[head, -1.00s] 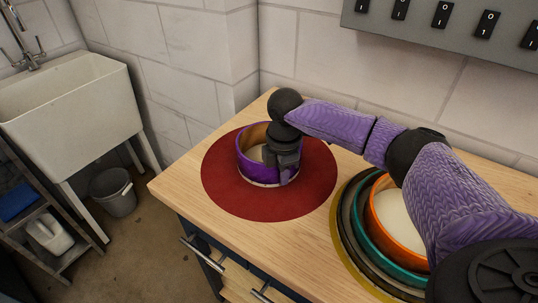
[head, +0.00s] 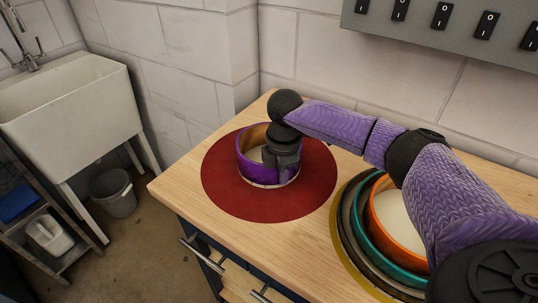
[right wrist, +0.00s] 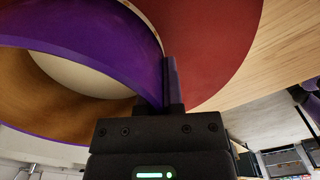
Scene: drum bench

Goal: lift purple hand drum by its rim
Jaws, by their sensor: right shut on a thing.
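The purple hand drum (head: 250,168) sits on the round dark red mat (head: 225,190) on the wooden bench. It has a purple outer wall, a tan inside and a pale skin. My right gripper (head: 284,172) points down at the drum's near right side and is shut on its rim. In the right wrist view the purple drum wall (right wrist: 100,62) runs between the fingers, with one finger (right wrist: 171,80) on the outside over the mat. The other finger is mostly hidden. My left gripper is not in view.
An orange drum (head: 378,222) sits in a stack of teal and dark rings (head: 362,235) at the right, under my right arm. A wall panel with switches (head: 440,25) is behind. A sink (head: 70,100) and grey bucket (head: 113,190) stand left, off the bench.

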